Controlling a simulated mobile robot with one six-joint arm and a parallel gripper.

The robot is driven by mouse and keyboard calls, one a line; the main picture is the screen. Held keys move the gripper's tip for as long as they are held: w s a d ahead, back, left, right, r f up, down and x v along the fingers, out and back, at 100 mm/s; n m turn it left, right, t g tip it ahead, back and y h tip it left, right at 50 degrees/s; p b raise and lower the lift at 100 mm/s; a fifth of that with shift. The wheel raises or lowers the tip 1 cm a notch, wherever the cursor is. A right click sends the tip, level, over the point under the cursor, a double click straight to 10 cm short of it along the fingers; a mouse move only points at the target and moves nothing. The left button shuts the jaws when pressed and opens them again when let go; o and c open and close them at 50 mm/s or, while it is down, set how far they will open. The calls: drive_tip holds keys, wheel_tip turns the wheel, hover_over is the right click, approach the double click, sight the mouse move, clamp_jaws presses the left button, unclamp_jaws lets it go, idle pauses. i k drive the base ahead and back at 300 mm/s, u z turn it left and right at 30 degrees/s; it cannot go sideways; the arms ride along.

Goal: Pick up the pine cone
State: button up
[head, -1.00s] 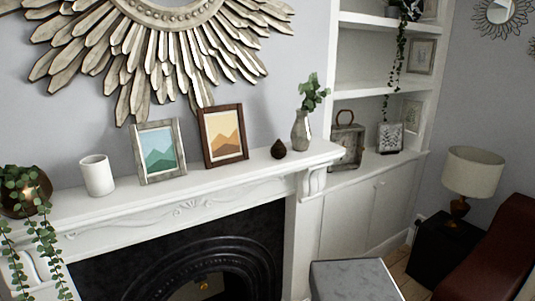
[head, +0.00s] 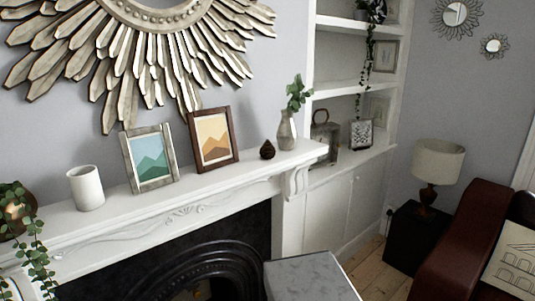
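A small dark brown pine cone (head: 267,150) stands on the white mantelpiece (head: 230,178) in the head view. It sits between the brown-framed picture (head: 213,139) on its left and the grey vase (head: 287,130) with green leaves on its right, apart from both. Nothing covers it. My gripper is not in view.
A grey-framed picture (head: 150,158), a white cup (head: 86,188) and a trailing plant (head: 30,240) stand further left on the mantelpiece. A grey-topped block (head: 310,279) stands in front of the fireplace. A lamp (head: 437,165) and a dark red sofa (head: 460,240) are at right.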

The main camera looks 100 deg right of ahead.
sight(268, 152)
drive_tip(key=u, duration=0.7)
drive_tip(key=k, duration=0.15)
drive_tip(key=z, duration=3)
drive_tip(key=k, duration=0.6)
drive_tip(key=u, duration=0.15)
drive_tip(key=i, duration=0.25)
drive_tip(key=z, duration=0.05)
